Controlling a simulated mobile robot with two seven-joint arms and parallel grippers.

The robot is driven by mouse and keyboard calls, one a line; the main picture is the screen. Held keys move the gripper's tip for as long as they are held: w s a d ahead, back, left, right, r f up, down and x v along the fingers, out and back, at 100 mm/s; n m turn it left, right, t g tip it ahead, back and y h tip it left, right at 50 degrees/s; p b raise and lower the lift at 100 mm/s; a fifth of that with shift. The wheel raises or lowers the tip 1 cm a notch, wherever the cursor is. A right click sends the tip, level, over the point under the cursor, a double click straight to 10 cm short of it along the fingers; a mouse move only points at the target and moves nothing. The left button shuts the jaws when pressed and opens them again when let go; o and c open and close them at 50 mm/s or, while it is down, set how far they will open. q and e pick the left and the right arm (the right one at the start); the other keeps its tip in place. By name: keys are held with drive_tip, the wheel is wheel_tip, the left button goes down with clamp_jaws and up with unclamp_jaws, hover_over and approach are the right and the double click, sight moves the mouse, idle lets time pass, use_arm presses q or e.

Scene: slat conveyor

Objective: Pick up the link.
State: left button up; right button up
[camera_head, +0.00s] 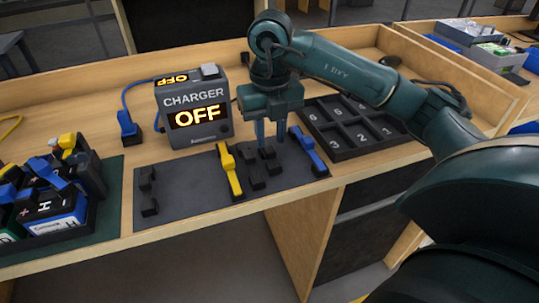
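My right gripper (271,137) points down over the dark grey mat (190,180), its two fingers apart with a gap between them. Small black pieces (254,173) stand on the mat just below and beside the fingertips; one may be the link, but I cannot tell which. Whether the fingertips touch a piece is unclear. A yellow-and-black handled piece (231,171) lies left of the gripper, and a blue-and-black one (308,152) lies right of it. Another black piece (149,191) stands at the mat's left. My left gripper is not in view.
A grey charger box (193,106) reading OFF stands behind the mat. A blue plug (129,127) is left of it. A black numbered tray (350,128) lies right. Batteries (55,215) crowd the left. The mat's left half is mostly free.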

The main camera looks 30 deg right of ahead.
sight(270, 149)
wheel_tip(270, 149, down, 5)
drive_tip(key=shift+p, duration=0.4)
drive_tip(key=shift+c, duration=0.5)
clamp_jaws()
drive_tip(key=shift+r, duration=0.1)
